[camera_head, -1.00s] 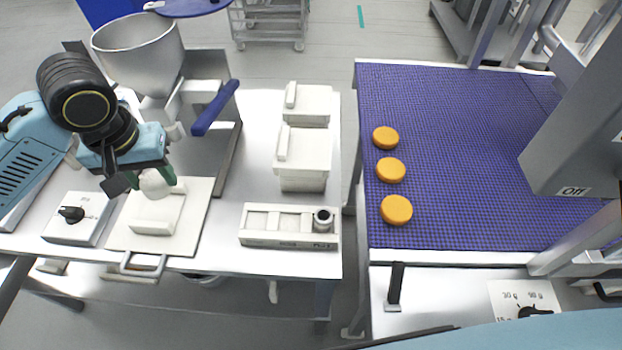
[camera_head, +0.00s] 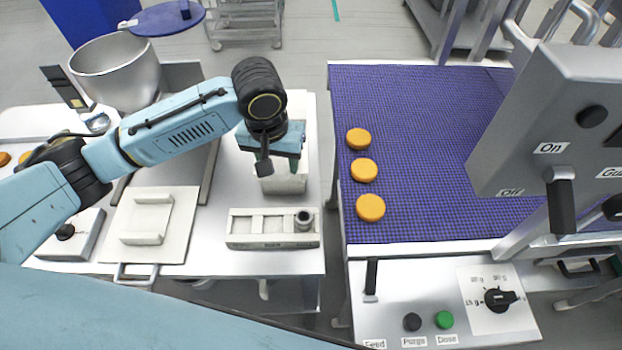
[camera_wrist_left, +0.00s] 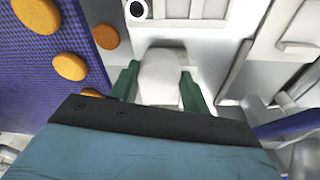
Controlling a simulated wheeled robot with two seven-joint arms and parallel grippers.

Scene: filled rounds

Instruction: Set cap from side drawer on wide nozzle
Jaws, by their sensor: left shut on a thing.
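My left gripper (camera_head: 280,165) is over the white block (camera_head: 285,183) on the table, right of the machine. In the left wrist view its green fingers are shut on a white rounded piece (camera_wrist_left: 161,78), probably the cap. In the head view the piece cannot be told from the white block behind. A pale drawer-like panel (camera_head: 178,215) with a metal front handle carries two white bars and nothing else that I see. A white slotted holder (camera_head: 240,243) has a grey ring-shaped piece (camera_head: 303,221) upright at its right end, possibly a nozzle. My right gripper is out of view.
A metal hopper (camera_head: 115,70) stands behind the arm. The blue conveyor (camera_head: 430,150) at the right carries three orange discs (camera_head: 364,170). A grey control box (camera_head: 540,130) overhangs it. A gap separates table and conveyor.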

